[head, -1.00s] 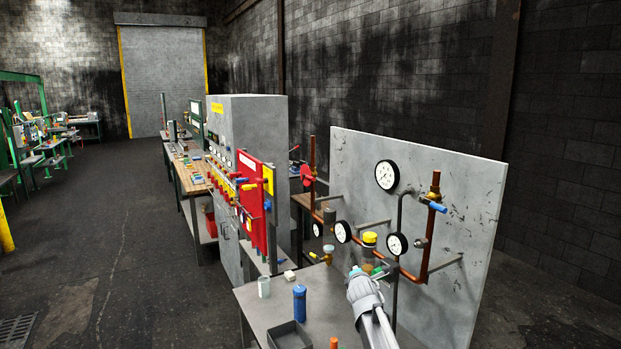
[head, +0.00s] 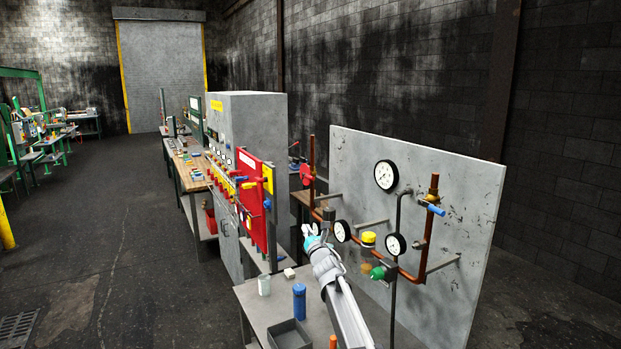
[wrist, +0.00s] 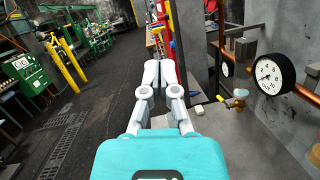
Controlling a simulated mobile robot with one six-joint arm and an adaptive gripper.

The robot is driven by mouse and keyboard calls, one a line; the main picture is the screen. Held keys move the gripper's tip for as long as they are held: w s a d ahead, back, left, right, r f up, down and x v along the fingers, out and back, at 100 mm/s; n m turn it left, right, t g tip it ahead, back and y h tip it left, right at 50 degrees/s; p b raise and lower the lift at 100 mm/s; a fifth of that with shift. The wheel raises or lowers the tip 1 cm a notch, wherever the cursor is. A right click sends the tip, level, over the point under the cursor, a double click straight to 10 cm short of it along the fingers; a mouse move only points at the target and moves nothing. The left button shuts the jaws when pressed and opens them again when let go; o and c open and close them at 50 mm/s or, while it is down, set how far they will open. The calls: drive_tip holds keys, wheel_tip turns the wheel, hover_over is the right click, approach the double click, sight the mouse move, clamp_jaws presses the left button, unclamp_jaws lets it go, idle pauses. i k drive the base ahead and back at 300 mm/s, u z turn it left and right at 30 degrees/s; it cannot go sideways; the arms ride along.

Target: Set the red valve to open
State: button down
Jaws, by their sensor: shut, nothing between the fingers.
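The red valve (head: 305,174) sits on the left upright copper pipe of the pipe panel, in the head view. Its handle shows as a small red shape, and its exact angle is hard to tell. My gripper (head: 309,230) is below the red valve in the picture and apart from it. In the wrist view my gripper (wrist: 161,66) has its pale fingers together with nothing between them. I cannot make out the red valve for certain in the wrist view.
The grey panel (head: 460,200) carries copper pipes, gauges, a blue-handled valve (head: 435,210), a yellow knob (head: 368,238) and a green knob (head: 377,273). A red board (head: 252,200) stands left of my gripper. A blue bottle (head: 299,301) and grey tray (head: 290,335) are on the bench.

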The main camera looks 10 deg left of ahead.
sight(306, 175)
drive_tip(key=u, duration=0.05)
drive_tip(key=i, duration=1)
drive_tip(key=z, duration=0.05)
